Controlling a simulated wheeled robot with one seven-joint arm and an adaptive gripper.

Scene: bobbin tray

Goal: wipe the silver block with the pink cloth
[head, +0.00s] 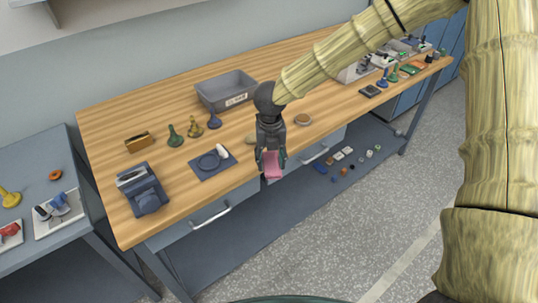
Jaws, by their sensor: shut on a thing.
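My gripper (271,155) is at the front edge of the wooden table, pointing down. It is shut on the pink cloth (273,170), which hangs below the fingers in front of the table's edge. I cannot pick out the silver block with certainty. A blue device with a pale grey top part (132,178) stands at the table's left front, well to the left of my gripper; whether that part is the block I cannot tell.
A grey bin (226,101) stands at the back. A blue mat (203,173) holds a round blue piece and a white roll. Green, yellow and blue handled pieces (175,139) stand behind it. A brass-coloured block (139,142) is farther left. Boxes crowd the right end.

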